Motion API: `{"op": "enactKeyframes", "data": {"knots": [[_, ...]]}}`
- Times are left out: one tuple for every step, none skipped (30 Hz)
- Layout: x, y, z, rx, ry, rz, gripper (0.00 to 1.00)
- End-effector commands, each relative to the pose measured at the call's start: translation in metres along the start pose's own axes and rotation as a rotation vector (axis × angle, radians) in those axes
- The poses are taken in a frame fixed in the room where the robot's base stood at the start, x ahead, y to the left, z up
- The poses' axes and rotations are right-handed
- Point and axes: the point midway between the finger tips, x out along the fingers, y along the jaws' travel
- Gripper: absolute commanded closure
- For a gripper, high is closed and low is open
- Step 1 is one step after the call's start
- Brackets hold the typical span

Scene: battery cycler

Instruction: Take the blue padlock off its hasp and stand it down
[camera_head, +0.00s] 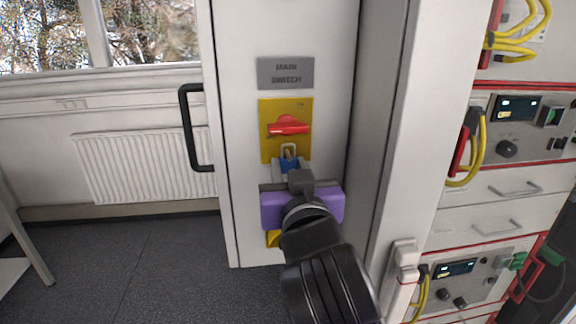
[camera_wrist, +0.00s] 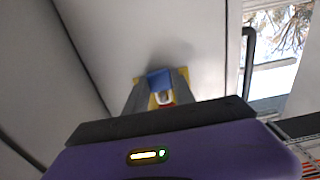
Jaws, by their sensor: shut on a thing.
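The blue padlock (camera_head: 289,165) is upright with its pale shackle up, at the lower edge of the yellow switch plate (camera_head: 271,148). The red switch handle (camera_head: 288,126) lies level above it. My gripper (camera_head: 290,171) is shut on the padlock's body, with a grey finger on either side. In the wrist view the blue body (camera_wrist: 158,79) sits between my fingertips (camera_wrist: 158,86), with the shackle and yellow behind. The hasp is hard to make out, and I cannot tell whether the shackle is still through it.
A yellow object (camera_head: 273,238) shows partly behind my gripper, low on the white cabinet. A black door handle (camera_head: 187,128) is at the left. A rack (camera_head: 505,150) with yellow cables stands at the right. Open floor (camera_head: 120,265) lies at lower left.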

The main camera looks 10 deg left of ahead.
Motion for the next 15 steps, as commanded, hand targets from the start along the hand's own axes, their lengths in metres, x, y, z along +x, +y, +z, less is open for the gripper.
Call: {"op": "enactKeyframes", "data": {"knots": [[-0.0001,-0.0001,-0.0013,0.0,0.001,0.0,0.99],[-0.0001,0.0,-0.0012,0.0,0.001,0.0,0.99],[-0.0001,-0.0001,-0.0011,0.0,0.001,0.0,0.99],[-0.0001,0.0,-0.001,0.0,0.001,0.0,0.99],[-0.0001,-0.0001,-0.001,0.0,0.001,0.0,0.99],[-0.0001,-0.0001,-0.0011,0.0,0.001,0.0,0.99],[-0.0001,-0.0001,-0.0011,0.0,0.002,0.0,0.99],[-0.0001,-0.0001,-0.0011,0.0,0.002,0.0,0.99],[-0.0003,-0.0001,-0.0012,0.0,0.002,0.0,0.99],[-0.0007,-0.0002,-0.0012,0.0,0.002,0.0,0.99],[-0.0013,-0.0002,-0.0013,0.0,0.002,-0.001,0.99],[-0.0024,-0.0003,-0.0013,0.0,0.002,-0.001,0.99],[-0.0034,-0.0003,-0.0014,0.0,0.002,-0.001,0.99],[-0.0046,-0.0003,-0.0014,0.0,0.002,-0.001,0.99],[-0.006,-0.0003,-0.0014,0.0,0.002,-0.001,0.99]]}}
